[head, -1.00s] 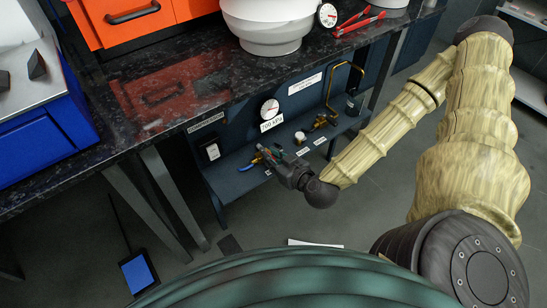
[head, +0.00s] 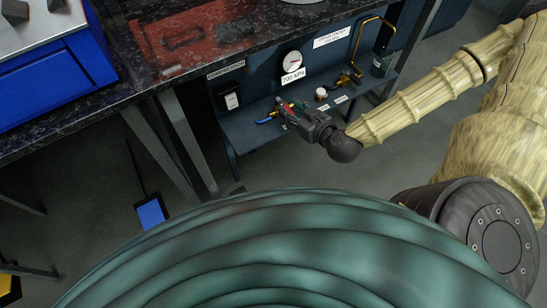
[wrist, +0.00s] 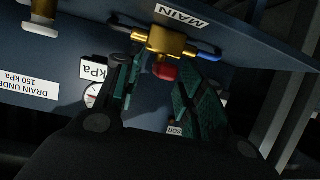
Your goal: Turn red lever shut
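The red lever (wrist: 165,72) sits on a brass valve (wrist: 168,42) beside a label reading MAIN in the wrist view. It looks like a small rounded red end pointing back toward my gripper. My gripper (wrist: 160,82) is open, with its two teal fingers on either side of the red lever. I cannot tell whether either finger touches it. In the head view my gripper (head: 290,113) is at the low shelf, beside the valve's blue end (head: 266,120). My gripper hides most of the valve there.
A gauge (head: 292,62) with a 700 kPa label is on the panel behind the shelf (head: 245,136). A white knob (head: 321,94) and a bent brass pipe (head: 372,22) stand to the right. The dark countertop (head: 170,75) overhangs at left. A table leg (head: 185,140) stands left of the shelf.

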